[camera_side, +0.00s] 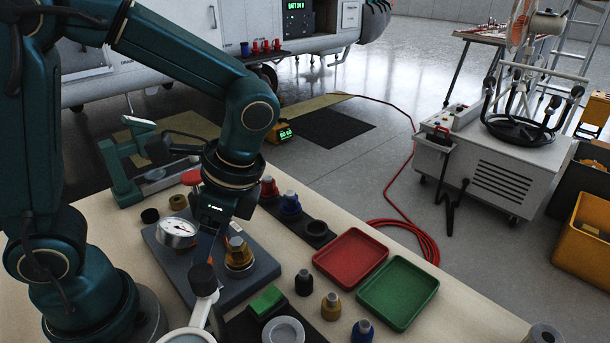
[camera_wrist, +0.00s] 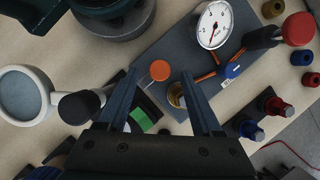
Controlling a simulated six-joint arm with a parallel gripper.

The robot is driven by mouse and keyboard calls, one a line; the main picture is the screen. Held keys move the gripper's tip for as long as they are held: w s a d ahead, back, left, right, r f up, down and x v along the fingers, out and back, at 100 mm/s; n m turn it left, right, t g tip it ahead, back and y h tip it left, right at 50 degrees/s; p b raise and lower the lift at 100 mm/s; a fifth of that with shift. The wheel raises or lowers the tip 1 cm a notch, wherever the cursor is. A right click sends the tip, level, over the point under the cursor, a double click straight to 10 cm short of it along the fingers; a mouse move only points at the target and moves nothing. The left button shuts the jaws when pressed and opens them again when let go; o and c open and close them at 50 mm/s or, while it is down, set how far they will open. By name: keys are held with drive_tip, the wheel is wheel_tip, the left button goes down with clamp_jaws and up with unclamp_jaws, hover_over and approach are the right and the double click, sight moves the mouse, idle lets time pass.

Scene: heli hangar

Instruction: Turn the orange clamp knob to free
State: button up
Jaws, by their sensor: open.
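An orange round knob (camera_wrist: 160,70) on a thin stem shows in the wrist view, at the edge of the grey plate (camera_wrist: 205,60). It appears between my fingertips; I cannot tell whether they touch it. My gripper (camera_wrist: 159,75) is open, a finger on each side and nothing held. In the side view my gripper (camera_side: 207,258) points down over the plate (camera_side: 262,270). A brass fitting (camera_wrist: 176,94) stands beside the knob, near the right finger; it also shows in the side view (camera_side: 238,255).
A pressure gauge (camera_side: 177,233) and a blue part with orange arms (camera_wrist: 230,70) are on the plate. A black-knobbed magnifier (camera_side: 203,280) stands close in front. Red (camera_side: 351,232) and green (camera_side: 432,286) trays lie right, with small fittings nearby.

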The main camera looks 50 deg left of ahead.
drive_tip(key=shift+v, duration=1.4)
